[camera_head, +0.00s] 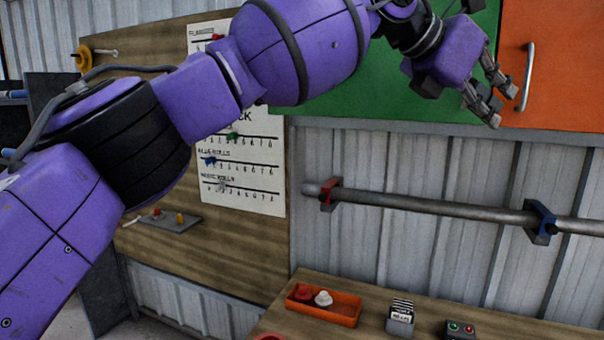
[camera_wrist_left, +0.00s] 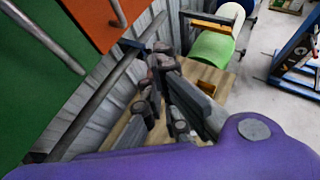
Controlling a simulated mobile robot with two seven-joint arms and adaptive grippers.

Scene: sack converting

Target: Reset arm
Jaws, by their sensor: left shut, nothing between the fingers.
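My left arm, purple with black joints, reaches across the head view from the lower left to the upper right. My left gripper (camera_head: 484,100) is raised in front of the green and orange cabinet doors, above the wall pipe. Its fingers are shut with nothing between them. In the left wrist view the fingers (camera_wrist_left: 158,80) point away over the wooden bench (camera_wrist_left: 131,131). My right arm and right gripper do not show.
A horizontal metal pipe (camera_head: 440,205) runs along the corrugated wall. An orange cabinet door (camera_head: 565,75) has a metal handle close to my gripper. Below, a bench holds an orange tray (camera_head: 339,315), a small card block (camera_head: 401,315) and a button box (camera_head: 461,329).

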